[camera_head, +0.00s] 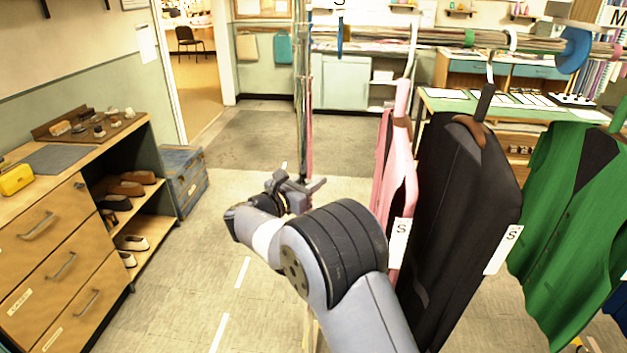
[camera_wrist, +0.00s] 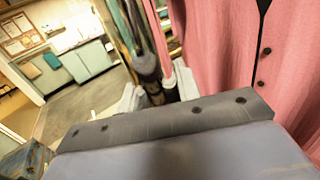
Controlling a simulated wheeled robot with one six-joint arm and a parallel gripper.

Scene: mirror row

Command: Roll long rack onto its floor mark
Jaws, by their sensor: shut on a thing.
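The long rack (camera_head: 440,38) fills the right side of the head view. Its rail carries a pink garment (camera_head: 397,160), a black jacket (camera_head: 465,200) and a green vest (camera_head: 575,210). Its upright post (camera_head: 304,100) stands at the near left end. My gripper (camera_head: 303,186) is at this post, low on it. In the wrist view my gripper (camera_wrist: 158,92) is shut around a dark upright part of the rack, beside the pink garment (camera_wrist: 225,45). White dashes (camera_head: 242,272) lie on the floor left of my arm. The rack's wheels are hidden.
A wooden drawer unit (camera_head: 60,265) with shoe shelves stands at the left, a blue chest (camera_head: 184,180) beyond it. A dark grey floor area (camera_head: 255,138) lies behind the gripper, before a pale cabinet (camera_head: 345,82). Floor between drawers and rack is clear. A doorway (camera_head: 190,70) opens at the back.

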